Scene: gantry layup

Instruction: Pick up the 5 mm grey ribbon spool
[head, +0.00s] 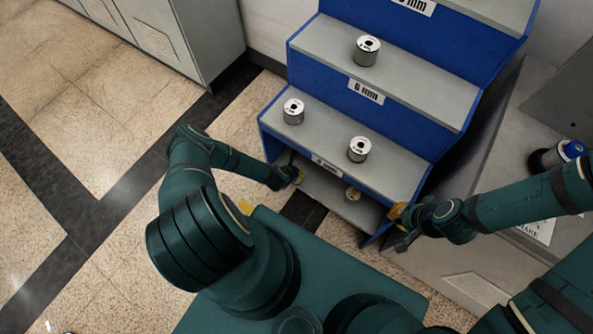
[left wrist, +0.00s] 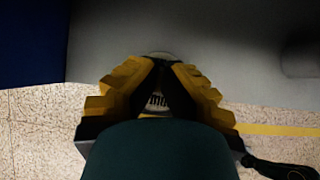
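A blue stepped rack (head: 400,130) with grey shelves holds several silver-grey ribbon spools. Two spools (head: 293,111) and (head: 359,149) stand on a middle shelf, one (head: 367,50) on the shelf above, and one (head: 352,193) partly shows on the lowest shelf. The lower label (head: 326,165) is too small to read. My left gripper (head: 297,176) is low at the rack's left side. In the left wrist view, its yellow fingers (left wrist: 160,82) flank a pale round face (left wrist: 157,101) marked "mm"; its number is hidden. I cannot tell whether they touch it. My right gripper (head: 397,212) is by the rack's lower right; its opening is unclear.
The upper shelf label (head: 367,91) reads 6 mm. Grey cabinets (head: 185,40) stand at the back left. A grey bench (head: 480,240) adjoins the rack on the right, with a dark and blue cylinder (head: 558,155) on it. The tiled floor (head: 100,150) at left is clear.

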